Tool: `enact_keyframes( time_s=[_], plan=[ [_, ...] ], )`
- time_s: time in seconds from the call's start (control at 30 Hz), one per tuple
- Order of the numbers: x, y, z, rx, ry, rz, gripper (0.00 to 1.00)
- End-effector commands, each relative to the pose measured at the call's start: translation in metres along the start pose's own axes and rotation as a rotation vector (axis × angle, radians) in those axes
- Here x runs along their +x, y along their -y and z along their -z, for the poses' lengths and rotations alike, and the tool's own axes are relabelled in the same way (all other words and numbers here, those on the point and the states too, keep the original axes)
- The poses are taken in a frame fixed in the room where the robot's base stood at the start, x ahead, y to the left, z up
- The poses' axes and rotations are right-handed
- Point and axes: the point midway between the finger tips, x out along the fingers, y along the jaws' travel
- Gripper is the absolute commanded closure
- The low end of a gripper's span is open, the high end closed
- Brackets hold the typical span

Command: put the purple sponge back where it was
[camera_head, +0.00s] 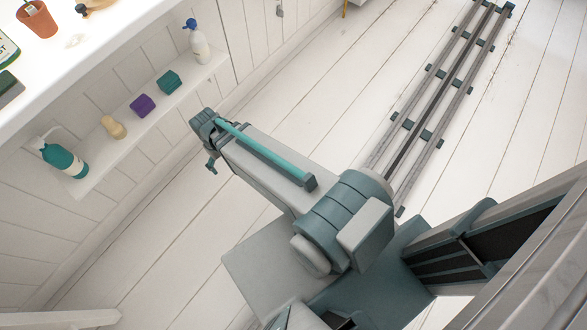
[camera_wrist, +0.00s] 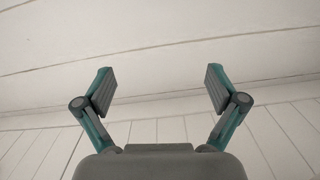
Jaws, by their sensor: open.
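The purple sponge (camera_head: 143,105) sits on a narrow white wall shelf (camera_head: 99,171), between a tan rounded bottle-like thing and a teal block. My gripper (camera_wrist: 160,92) is open and empty in the wrist view, its two fingers spread wide before white boards. In the head view my arm reaches toward the shelf, with its end (camera_head: 203,140) to the right of the sponge and apart from it. The fingers are mostly hidden there. The sponge is not in the wrist view.
The shelf also holds a teal-and-white pump bottle (camera_head: 63,160), the tan thing (camera_head: 113,127), the teal block (camera_head: 169,82) and a white spray bottle with a blue top (camera_head: 198,45). A white desk (camera_head: 95,45) with a terracotta pot (camera_head: 38,19) overhangs at upper left. Floor beside the shelf is clear.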

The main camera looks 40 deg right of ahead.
Motion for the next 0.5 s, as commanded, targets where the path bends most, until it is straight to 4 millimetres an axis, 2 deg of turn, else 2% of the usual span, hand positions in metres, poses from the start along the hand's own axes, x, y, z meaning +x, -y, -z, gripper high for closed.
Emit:
enact_keyframes(
  time_s=[0.03, 0.2, 0.33, 0.5],
  plan=[
    [0.019, -0.007, -0.025, 0.017, 0.061, 0.002, 0.05],
    [0.069, -0.022, -0.105, 0.067, 0.254, 0.013, 0.05],
    [0.098, -0.028, -0.168, 0.103, 0.399, 0.028, 0.05],
    [0.119, -0.028, -0.242, 0.143, 0.565, 0.051, 0.05]
  ],
)
